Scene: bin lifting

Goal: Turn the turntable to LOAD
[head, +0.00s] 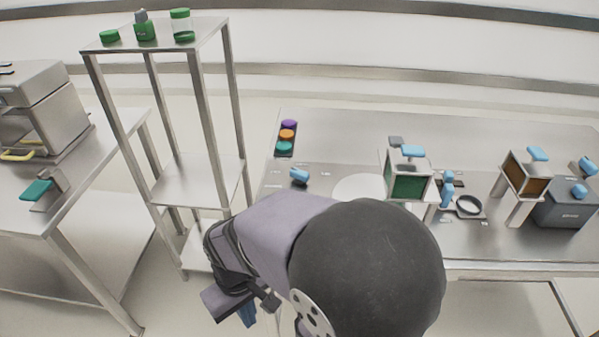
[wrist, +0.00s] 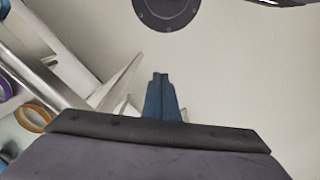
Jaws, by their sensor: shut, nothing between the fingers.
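A pale round disc (head: 358,187), which looks like the turntable, lies on the right-hand table, partly hidden behind my arm. A blue knob or handle (head: 299,174) sits to its left, with small labels nearby that are too small to read. I cannot tell which position the turntable is in. My gripper (head: 248,314) hangs low in front of the table, well apart from the disc. In the wrist view its blue fingers (wrist: 161,96) are together with nothing between them. The turntable is not recognisable in the wrist view.
A metal shelf (head: 200,180) with green-lidded containers stands left of my arm. Purple, orange and teal round pieces (head: 287,134) sit at the table's back left. Box-like stations (head: 408,180) with blue handles stand right of the disc. A machine (head: 40,110) is far left.

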